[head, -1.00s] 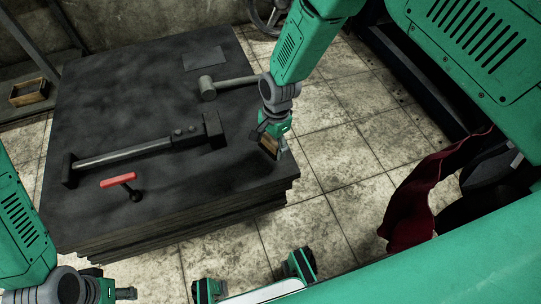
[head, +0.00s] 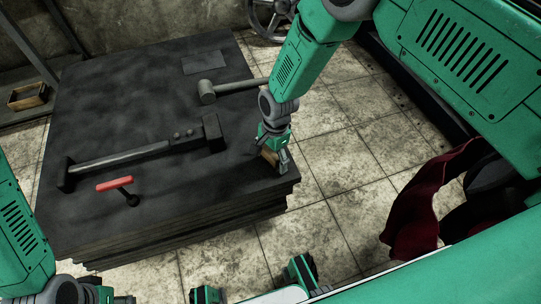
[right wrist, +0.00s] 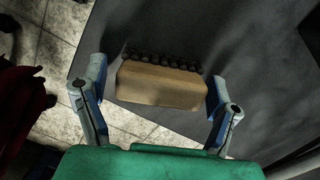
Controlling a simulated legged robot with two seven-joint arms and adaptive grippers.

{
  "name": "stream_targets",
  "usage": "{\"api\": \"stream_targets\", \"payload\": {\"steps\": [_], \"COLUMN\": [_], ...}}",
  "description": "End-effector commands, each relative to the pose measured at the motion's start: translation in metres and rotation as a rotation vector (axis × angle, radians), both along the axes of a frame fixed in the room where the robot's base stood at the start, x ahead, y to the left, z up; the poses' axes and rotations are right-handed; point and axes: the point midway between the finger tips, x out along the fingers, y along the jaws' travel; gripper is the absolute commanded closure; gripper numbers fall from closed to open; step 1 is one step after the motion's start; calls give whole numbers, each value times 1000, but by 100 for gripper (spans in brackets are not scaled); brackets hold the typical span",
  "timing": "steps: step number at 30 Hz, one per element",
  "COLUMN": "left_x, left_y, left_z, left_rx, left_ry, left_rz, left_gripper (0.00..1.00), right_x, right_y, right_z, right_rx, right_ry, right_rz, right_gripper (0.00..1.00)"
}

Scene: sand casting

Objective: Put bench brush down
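The bench brush (right wrist: 158,86) has a pale wooden block and a row of dark bristles along its far side. In the head view my right gripper (head: 272,150) points down at the right front corner of the dark stacked slab table (head: 180,115). The brush (head: 269,157) shows there as a small brown block at the fingers, low over the slab edge. Contact with the slab is unclear. My left gripper (head: 115,298) is mostly cut off at the bottom left.
A handwheel (head: 268,15) stands behind. Dark red cloth (head: 410,225) hangs at right.

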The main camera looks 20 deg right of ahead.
Motion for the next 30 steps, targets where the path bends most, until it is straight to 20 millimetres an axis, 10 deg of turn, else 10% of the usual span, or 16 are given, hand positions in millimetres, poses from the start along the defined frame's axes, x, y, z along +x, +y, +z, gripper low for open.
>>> {"api": "stream_targets", "payload": {"steps": [21,30], "left_x": [0,0], "left_y": [0,0], "left_z": [46,49], "left_rx": [0,0], "left_ry": [0,0], "left_rz": [0,0], "left_gripper": [60,60], "right_x": [6,6], "right_y": [-11,-13], "right_z": [110,122], "right_rx": [0,0], "right_ry": [0,1], "right_rz": [0,0], "right_gripper": [18,18]}}
